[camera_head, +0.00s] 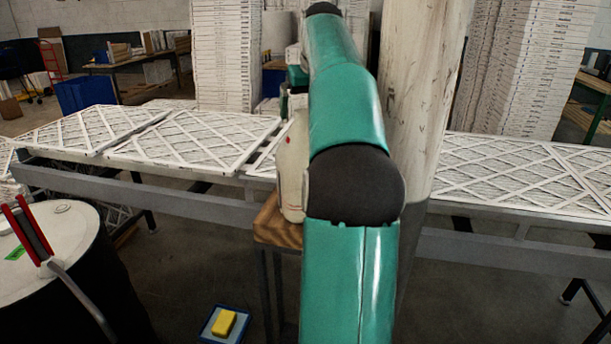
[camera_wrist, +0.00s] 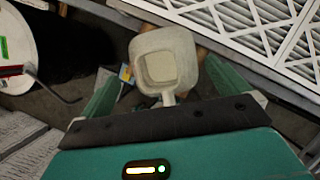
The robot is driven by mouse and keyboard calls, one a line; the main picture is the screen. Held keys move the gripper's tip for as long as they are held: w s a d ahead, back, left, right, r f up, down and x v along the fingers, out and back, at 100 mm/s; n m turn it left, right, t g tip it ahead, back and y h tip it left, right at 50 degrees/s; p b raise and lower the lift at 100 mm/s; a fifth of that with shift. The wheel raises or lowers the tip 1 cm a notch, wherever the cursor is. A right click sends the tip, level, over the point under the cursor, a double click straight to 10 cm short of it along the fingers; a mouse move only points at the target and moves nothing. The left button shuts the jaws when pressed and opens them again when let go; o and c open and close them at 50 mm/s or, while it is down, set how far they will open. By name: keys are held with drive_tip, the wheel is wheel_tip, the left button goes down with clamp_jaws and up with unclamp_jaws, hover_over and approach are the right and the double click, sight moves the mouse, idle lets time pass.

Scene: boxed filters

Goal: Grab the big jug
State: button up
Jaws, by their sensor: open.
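The big jug (camera_head: 291,172) is off-white and stands upright on a small wooden stool (camera_head: 272,231), partly hidden behind my arm in the head view. In the wrist view the jug (camera_wrist: 149,45) is seen from above, with a narrow handle-like part pointing toward my gripper. My gripper (camera_wrist: 164,70) is open, with one green finger on each side of the jug's near part. I cannot tell whether the fingers touch it. In the head view the gripper is mostly hidden by my arm.
Behind the stool runs a long metal conveyor (camera_head: 200,205) carrying white framed filters (camera_head: 190,142). A thick worn pillar (camera_head: 425,110) stands close right of my arm. A black drum (camera_head: 95,275) with a pale lid is at left. A yellow block (camera_head: 224,323) lies in a blue tray on the floor.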

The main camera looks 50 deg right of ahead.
sight(305, 122)
drive_tip(key=x, duration=0.5)
drive_tip(key=shift+a+f, duration=0.1)
drive_tip(key=shift+f, duration=0.15)
drive_tip(key=c, duration=1.6)
drive_tip(key=shift+r, duration=0.1)
